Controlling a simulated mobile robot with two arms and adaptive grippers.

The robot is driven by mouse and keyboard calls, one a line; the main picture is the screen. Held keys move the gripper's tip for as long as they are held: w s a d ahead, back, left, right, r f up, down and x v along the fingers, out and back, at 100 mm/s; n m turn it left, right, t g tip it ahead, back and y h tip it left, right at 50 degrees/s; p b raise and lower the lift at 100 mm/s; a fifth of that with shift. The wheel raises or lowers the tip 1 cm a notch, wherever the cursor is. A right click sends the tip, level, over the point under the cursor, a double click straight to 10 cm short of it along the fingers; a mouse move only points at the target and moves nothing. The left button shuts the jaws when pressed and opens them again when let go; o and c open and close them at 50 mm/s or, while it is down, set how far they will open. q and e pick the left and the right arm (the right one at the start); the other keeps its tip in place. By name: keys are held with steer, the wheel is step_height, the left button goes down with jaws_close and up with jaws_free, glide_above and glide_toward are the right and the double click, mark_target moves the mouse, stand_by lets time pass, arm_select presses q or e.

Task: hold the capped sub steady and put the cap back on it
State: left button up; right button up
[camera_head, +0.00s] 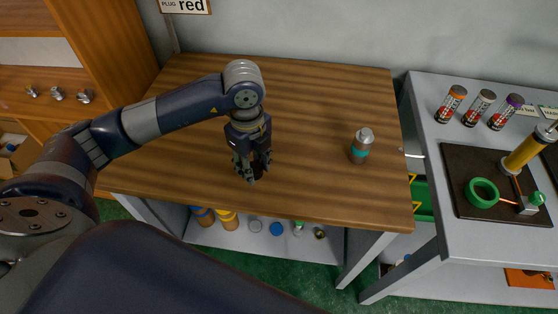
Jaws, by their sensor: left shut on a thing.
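A small grey cylinder with a teal band and a pale rounded top (362,145) stands upright on the right part of the wooden table; it looks like the capped sub. I cannot tell whether its pale top is the cap. My left gripper (251,172) points down over the middle of the table, to the left of the cylinder and clear of it. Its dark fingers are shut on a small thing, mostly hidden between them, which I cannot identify. My right gripper is out of view.
The wooden tabletop (310,90) is otherwise clear. A grey bench (420,90) at right holds several banded cylinders, a dark mat (465,160), a green ring (482,193) and a yellow cylinder (523,153). A low shelf (270,248) under the table holds several small items.

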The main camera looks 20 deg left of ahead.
arm_select(q)
steer(key=shift+s+a+r, duration=0.15)
steer(key=shift+s+a, duration=0.9)
steer(key=shift+s, duration=0.15)
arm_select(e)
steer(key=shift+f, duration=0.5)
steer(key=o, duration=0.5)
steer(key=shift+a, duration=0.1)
arm_select(q)
steer(key=shift+w, duration=0.1)
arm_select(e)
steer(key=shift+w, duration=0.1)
